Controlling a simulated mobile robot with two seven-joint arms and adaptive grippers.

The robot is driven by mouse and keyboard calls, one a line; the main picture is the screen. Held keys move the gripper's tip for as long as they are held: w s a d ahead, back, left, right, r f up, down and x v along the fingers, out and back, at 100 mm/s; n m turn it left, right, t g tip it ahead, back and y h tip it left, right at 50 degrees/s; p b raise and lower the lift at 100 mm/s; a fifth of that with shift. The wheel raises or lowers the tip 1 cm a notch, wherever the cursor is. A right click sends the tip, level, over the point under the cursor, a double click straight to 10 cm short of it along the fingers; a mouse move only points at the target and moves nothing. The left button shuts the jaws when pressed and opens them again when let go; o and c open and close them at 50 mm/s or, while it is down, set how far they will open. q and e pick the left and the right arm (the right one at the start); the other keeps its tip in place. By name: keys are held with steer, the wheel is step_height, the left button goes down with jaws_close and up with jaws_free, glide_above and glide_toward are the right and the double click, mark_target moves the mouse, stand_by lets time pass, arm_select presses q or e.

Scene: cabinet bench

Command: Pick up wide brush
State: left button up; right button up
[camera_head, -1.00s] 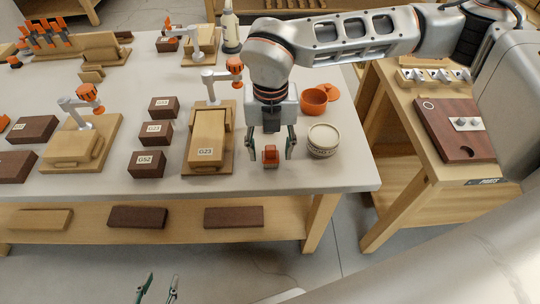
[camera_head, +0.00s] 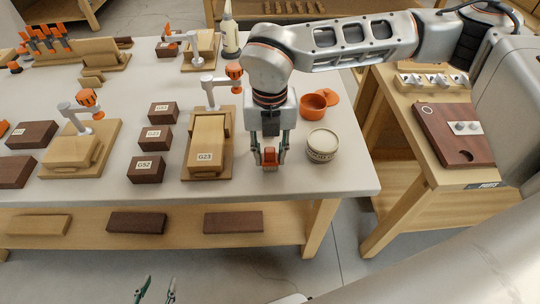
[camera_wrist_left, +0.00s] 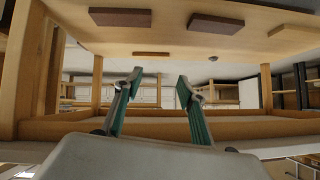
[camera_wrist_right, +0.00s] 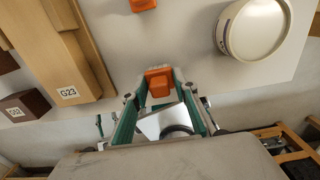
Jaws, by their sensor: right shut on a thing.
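The wide brush (camera_head: 270,158) has an orange-red part that shows low between the fingers of my right gripper (camera_head: 269,157), near the front edge of the bench. In the right wrist view its orange end (camera_wrist_right: 159,82) sits between the two green-padded fingertips, with a pale wedge-shaped part below it. My right gripper (camera_wrist_right: 162,98) is shut on it. I cannot tell whether the brush is clear of the bench top. My left gripper (camera_head: 156,290) is open and empty, low in front of the bench; the left wrist view also shows its fingers apart (camera_wrist_left: 158,82).
A round lidded tin (camera_head: 322,146) stands just right of my right gripper. An orange pot (camera_head: 314,106) is behind it. A wooden block labelled G23 (camera_head: 207,145) on its board is to the left, with dark blocks (camera_head: 147,169) beyond. A side table (camera_head: 385,215) stands right.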

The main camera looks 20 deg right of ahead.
mark_target(270, 150)
step_height(270, 150, up, 19)
steer(key=p, duration=0.2)
